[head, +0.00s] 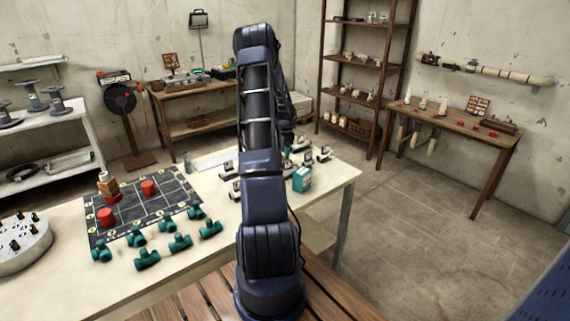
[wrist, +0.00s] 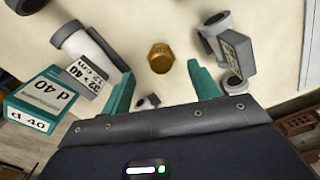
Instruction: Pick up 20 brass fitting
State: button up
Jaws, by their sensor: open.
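The brass fitting (wrist: 161,58) is a small gold-coloured piece with a hexagonal top, standing on the pale table (wrist: 270,30) in the wrist view. My gripper (wrist: 161,74) is open, with one teal finger on each side of the picture and the fitting between and just beyond the fingertips. Nothing is held. I cannot tell how high the fingertips are above the fitting. In the head view my arm hides the fitting and the gripper.
A grey-and-white pipe fitting (wrist: 90,50) and a teal box marked d 40 (wrist: 45,95) lie left of the fingers. Grey fittings (wrist: 230,48) stand close on the right. In the head view, teal valves (head: 180,243) and a dark game board (head: 140,208) occupy the table's left part.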

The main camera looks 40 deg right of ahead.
notch_tip(320, 180, down, 5)
jog(key=shift+w, duration=0.15)
jog(key=c, duration=1.1)
